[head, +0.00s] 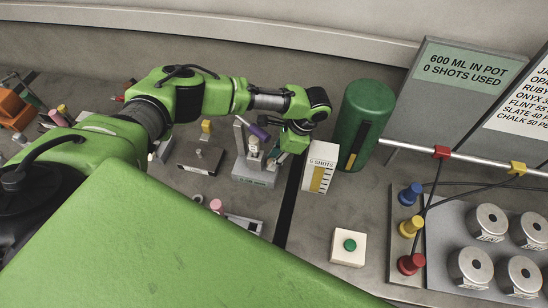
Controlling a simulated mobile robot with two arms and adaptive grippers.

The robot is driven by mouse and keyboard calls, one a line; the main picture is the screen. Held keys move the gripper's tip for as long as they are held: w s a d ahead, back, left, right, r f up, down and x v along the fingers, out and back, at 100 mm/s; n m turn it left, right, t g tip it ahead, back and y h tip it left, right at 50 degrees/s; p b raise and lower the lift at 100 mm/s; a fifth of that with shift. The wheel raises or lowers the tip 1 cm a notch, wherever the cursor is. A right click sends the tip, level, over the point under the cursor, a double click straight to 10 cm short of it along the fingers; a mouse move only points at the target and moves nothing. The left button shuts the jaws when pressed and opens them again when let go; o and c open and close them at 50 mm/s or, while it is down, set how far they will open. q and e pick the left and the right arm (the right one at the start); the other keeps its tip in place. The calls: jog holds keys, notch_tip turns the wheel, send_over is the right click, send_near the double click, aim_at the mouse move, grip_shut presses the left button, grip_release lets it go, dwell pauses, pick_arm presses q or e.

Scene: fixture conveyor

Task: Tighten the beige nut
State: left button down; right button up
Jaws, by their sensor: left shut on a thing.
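My left arm reaches across the view from the left, and its left gripper (272,158) points down beside a small grey fixture (255,177) in the middle. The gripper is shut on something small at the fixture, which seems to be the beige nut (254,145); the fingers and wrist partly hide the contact. A purple part (259,131) sits tilted just above the beige piece, near an upright grey plate (240,138). My right gripper is out of view.
A white box with yellow bars (319,170) and a green cylinder (364,120) stand close right of the gripper. A grey fixture with a yellow part (206,128) is to the left. A green button (350,245), coloured knobs (411,226) and several metal cylinders (487,222) are at right.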

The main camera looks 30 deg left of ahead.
pick_arm(q)
jog(key=shift+r, duration=0.1)
jog(key=c, duration=1.8)
grip_release()
jog(key=v, duration=1.2)
